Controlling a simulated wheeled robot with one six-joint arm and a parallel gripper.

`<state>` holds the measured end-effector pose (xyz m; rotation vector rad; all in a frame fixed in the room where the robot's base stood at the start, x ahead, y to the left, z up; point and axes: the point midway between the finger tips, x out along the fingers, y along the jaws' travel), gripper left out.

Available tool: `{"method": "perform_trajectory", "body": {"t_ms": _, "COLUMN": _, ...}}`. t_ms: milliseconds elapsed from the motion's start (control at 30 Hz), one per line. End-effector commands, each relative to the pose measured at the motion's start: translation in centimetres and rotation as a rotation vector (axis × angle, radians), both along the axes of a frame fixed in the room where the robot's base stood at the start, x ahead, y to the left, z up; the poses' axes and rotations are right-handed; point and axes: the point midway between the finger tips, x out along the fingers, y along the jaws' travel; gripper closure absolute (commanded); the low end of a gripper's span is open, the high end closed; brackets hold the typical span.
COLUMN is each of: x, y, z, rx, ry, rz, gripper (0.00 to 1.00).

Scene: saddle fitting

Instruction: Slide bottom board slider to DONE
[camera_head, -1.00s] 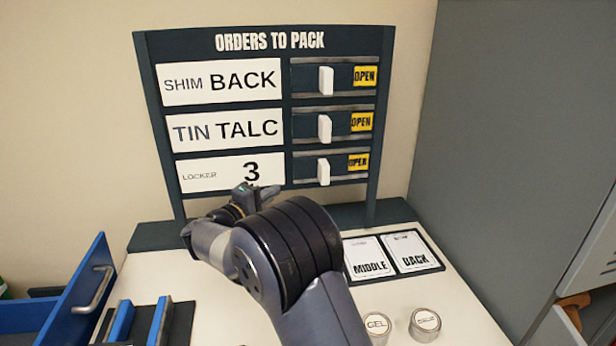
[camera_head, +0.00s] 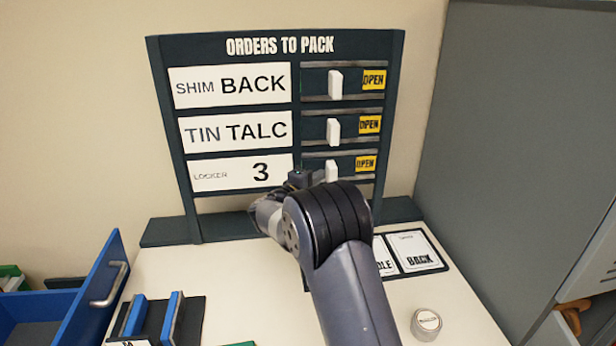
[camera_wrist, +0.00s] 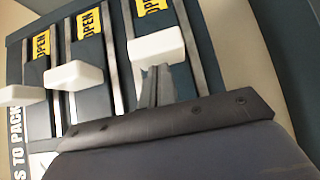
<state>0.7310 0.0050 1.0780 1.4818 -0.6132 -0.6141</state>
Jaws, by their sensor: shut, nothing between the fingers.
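The orders board (camera_head: 398,110) stands at the back with three rows. The bottom slider, a white knob (camera_head: 331,171), sits left of a yellow OPEN label (camera_head: 366,163) in the row marked locker 3. In the wrist view the bottom slider (camera_wrist: 157,46) is the rightmost knob, and the board appears turned on its side. My gripper (camera_wrist: 155,85) is shut and empty, with its fingertips close by the knob's left side as the board reads. I cannot tell if they touch.
The middle slider (camera_head: 333,128) and top slider (camera_head: 335,83) also stand beside OPEN labels. A card tray (camera_head: 446,268) and a round lidded jar (camera_head: 426,322) are on the right of the counter. An open blue drawer (camera_head: 88,290) is at left, a grey cabinet at right.

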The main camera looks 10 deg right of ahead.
Motion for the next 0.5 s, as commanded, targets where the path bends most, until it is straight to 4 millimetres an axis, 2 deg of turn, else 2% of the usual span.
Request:
{"method": "perform_trajectory", "body": {"t_ms": 367, "x": 0.0, "y": -0.2, "z": -0.1, "rx": 0.001, "ry": -0.001, "rz": 0.000, "gripper": 1.00}}
{"method": "perform_trajectory", "body": {"t_ms": 500, "x": 0.0, "y": -1.2, "z": -0.5, "rx": 0.001, "ry": -0.001, "rz": -0.003, "gripper": 1.00}}
